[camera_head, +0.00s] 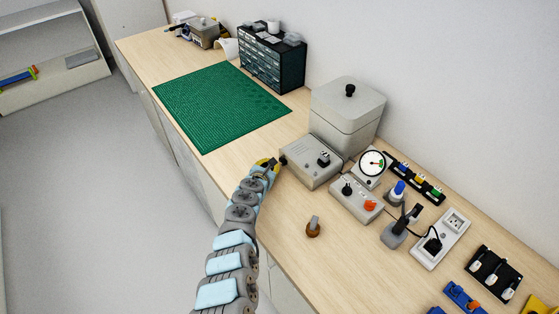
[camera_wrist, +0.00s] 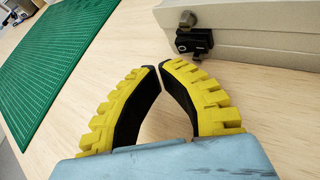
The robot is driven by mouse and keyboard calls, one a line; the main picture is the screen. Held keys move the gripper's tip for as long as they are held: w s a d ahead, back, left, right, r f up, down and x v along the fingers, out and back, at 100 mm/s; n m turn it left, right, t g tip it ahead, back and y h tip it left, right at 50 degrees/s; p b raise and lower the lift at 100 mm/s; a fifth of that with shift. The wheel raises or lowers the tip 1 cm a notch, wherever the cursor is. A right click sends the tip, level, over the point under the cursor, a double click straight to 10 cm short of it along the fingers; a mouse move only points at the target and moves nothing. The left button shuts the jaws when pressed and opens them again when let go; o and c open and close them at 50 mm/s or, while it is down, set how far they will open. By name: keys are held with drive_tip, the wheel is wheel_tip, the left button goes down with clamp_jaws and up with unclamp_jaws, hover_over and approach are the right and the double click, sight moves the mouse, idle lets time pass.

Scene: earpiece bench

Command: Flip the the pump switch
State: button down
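A grey box (camera_head: 312,160) stands on the bench with a black switch-like part (camera_head: 323,158) on its top. A second grey box (camera_head: 356,199) in front carries a black knob (camera_head: 347,188) and an orange knob (camera_head: 370,205). No label tells me which part is the pump switch. The wrist view shows a black fitting with a grey knob (camera_wrist: 190,38) on a box side, ahead and right of the fingertips.
A lidded grey container (camera_head: 347,110) stands behind the first box, and a round gauge (camera_head: 372,163) is beside it. A small brown-based part (camera_head: 313,227) stands near the front edge. A socket strip (camera_head: 440,240) is at right. The green mat (camera_head: 220,105) is clear.

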drive_tip(key=shift+w+d, duration=0.1)
drive_tip(key=shift+d, duration=0.05)
drive_tip(key=shift+w+d+b, duration=0.2)
drive_tip(key=shift+b, duration=0.1)
drive_tip(key=shift+w+d, duration=0.15)
drive_tip(key=shift+d, duration=0.05)
idle(0.8)
drive_tip(key=shift+s+a+r+p, duration=0.15)
drive_tip(key=shift+s+a+p, duration=0.05)
drive_tip(key=shift+a+p, duration=0.1)
drive_tip(key=shift+s+a+f+p, duration=0.2)
drive_tip(key=shift+s+a+p, duration=0.05)
drive_tip(key=shift+s+p, duration=0.05)
drive_tip(key=shift+r, duration=0.1)
idle(0.4)
